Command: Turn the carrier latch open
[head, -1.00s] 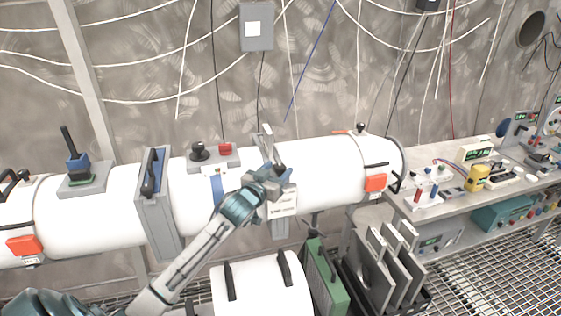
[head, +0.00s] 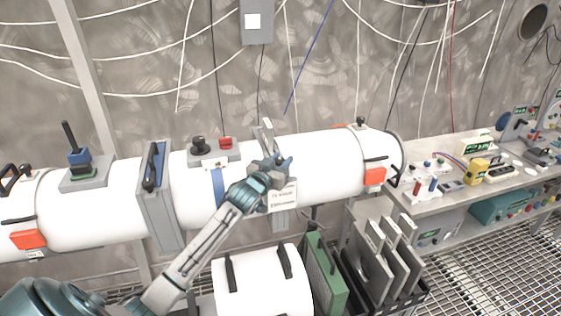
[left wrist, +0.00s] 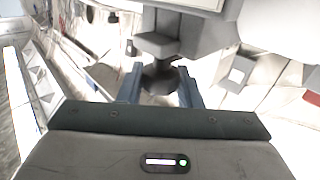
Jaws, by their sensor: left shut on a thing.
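A white tube (head: 320,165) runs across the middle of the head view. A grey clamp-like carrier band (head: 280,218) with a white label (head: 283,196) goes round it. A light grey upright lever (head: 267,133) rises at the top of this band. My left gripper (head: 270,168) is at the band, in front of the tube and just below that lever. In the left wrist view, a dark round latch knob (left wrist: 160,80) on a grey stem sits between the blue fingers (left wrist: 160,88), and they are shut on it. The gripper hides much of the latch in the head view. My right gripper is out of view.
A grey upright plate (head: 157,200) and a black knob (head: 198,144) on a grey base stand left of the gripper. Below are a white cylinder with black handles (head: 262,285), a green panel (head: 326,275) and a rack of grey plates (head: 385,265). A cluttered bench (head: 450,185) stands right.

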